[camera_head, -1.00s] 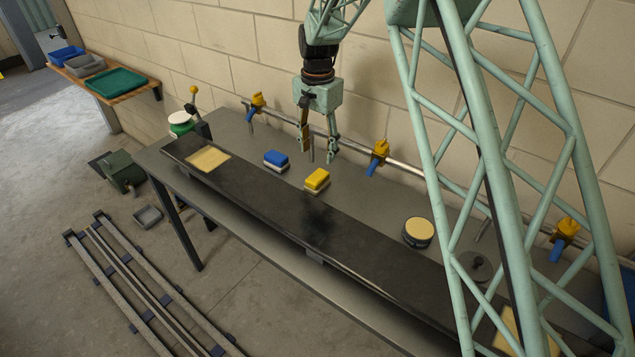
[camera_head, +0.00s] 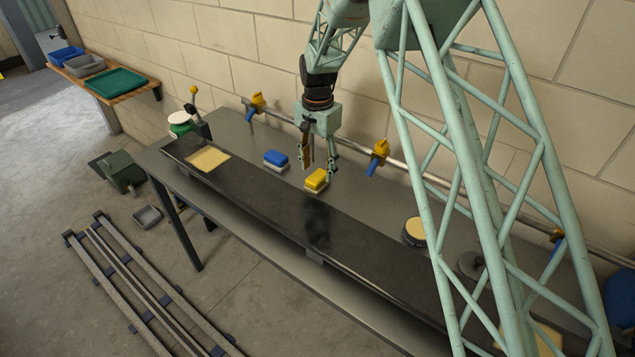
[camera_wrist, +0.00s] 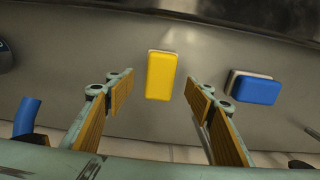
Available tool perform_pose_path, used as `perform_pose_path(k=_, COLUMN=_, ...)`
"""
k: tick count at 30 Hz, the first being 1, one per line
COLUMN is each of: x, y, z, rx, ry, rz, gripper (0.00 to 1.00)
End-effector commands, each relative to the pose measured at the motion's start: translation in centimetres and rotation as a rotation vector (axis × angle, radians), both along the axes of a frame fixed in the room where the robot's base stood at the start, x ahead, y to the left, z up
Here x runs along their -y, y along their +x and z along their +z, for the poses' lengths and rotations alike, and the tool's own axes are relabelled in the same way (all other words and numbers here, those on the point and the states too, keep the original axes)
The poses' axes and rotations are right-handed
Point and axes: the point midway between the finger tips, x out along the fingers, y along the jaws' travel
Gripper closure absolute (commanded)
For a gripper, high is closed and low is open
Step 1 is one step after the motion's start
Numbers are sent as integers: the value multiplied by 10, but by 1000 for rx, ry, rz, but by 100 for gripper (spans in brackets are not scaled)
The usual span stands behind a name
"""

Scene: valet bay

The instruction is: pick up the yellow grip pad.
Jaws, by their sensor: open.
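The yellow grip pad (camera_head: 316,178) sits on a pale base on the grey bench, close to the dark strip along the bench front. It also shows in the wrist view (camera_wrist: 161,75), upright in the picture and midway between the fingers. My gripper (camera_head: 319,172) is open and points down at the pad, its fingertips close above or beside it; the exact height is hard to tell. In the wrist view my gripper (camera_wrist: 160,90) has one finger on each side of the pad, with a gap on both sides and nothing held.
A blue pad (camera_head: 276,159) on a pale base lies left of the yellow one; the wrist view shows it (camera_wrist: 257,89) beside the right finger. A rail with yellow-and-blue clamps (camera_head: 379,157) runs behind. A round tin (camera_head: 414,231) stands further right on the bench.

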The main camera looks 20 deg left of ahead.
Motion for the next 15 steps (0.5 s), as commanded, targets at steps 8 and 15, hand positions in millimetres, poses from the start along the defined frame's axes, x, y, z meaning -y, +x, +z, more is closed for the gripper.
perform_pose_path(k=8, x=0, y=0, z=-8, rx=-1, ry=-1, rz=0, gripper=51)
perform_pose_path(k=15, x=0, y=-1, z=-32, rx=-2, ry=-2, rz=0, gripper=51)
